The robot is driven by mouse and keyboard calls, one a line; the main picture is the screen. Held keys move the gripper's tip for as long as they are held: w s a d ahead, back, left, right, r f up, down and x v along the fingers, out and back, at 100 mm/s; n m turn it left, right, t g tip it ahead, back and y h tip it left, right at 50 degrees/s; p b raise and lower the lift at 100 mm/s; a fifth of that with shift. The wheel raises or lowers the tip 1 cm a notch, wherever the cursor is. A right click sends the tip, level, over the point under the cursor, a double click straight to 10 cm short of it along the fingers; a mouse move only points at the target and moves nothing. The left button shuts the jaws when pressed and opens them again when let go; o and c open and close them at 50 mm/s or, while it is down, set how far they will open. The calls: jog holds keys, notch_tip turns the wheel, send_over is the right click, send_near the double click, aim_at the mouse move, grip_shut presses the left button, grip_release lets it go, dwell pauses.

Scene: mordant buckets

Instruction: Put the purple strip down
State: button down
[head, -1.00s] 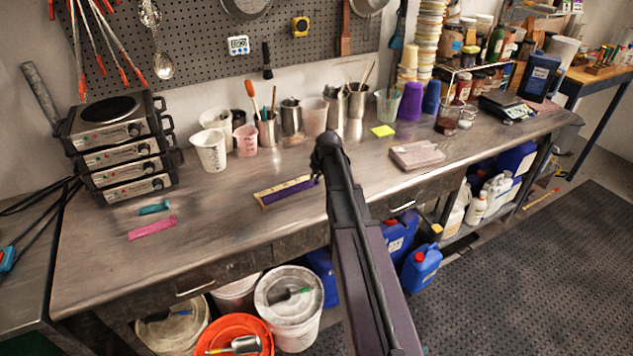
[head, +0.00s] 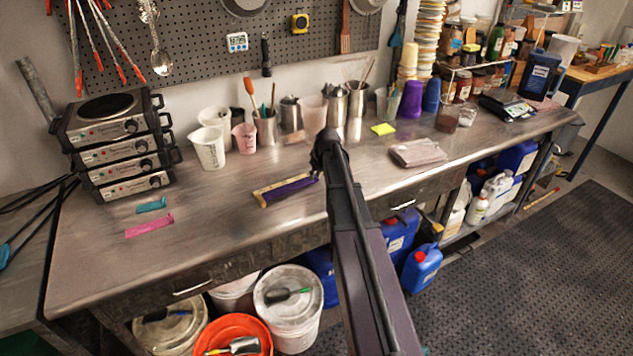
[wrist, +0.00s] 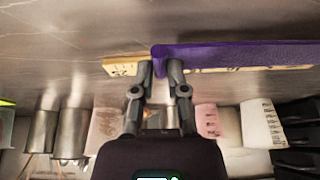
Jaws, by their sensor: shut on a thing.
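The purple strip (head: 291,189) shows in the head view left of my arm, over the wooden ruler (head: 262,194) on the workbench (head: 230,235). In the wrist view my gripper (wrist: 160,67) is shut on one end of the purple strip (wrist: 240,54), and the strip runs off to the right. The wooden ruler (wrist: 122,67) shows alongside and partly behind it. The strip is at or very near the bench top; I cannot tell whether it touches.
A teal strip (head: 151,205) and a pink strip (head: 149,225) lie at the bench's left, near stacked hotplates (head: 120,140). Cups and metal beakers (head: 266,128) stand along the back. A grey-pink block (head: 417,153) lies right of my arm. The front middle is bare.

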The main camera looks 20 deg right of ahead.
jog(key=shift+f+b, duration=0.55)
jog(key=shift+f, duration=0.35)
jog(key=c, duration=0.7)
grip_release()
jog(key=shift+o, duration=0.2)
jog(key=shift+r, duration=0.15)
jog(key=p+v, duration=1.1)
jog(key=shift+s+r, duration=0.15)
jog(key=shift+r, duration=0.25)
jog(key=shift+a, duration=0.1)
jog(key=s+a+f+m+g, duration=0.1)
jog(key=s+a+g, duration=0.3)
jog(key=s+a, duration=1.7)
jog(key=shift+s+a+f+g+h, duration=0.2)
jog(key=shift+a+f+g+h, duration=0.1)
jog(key=shift+a, duration=0.65)
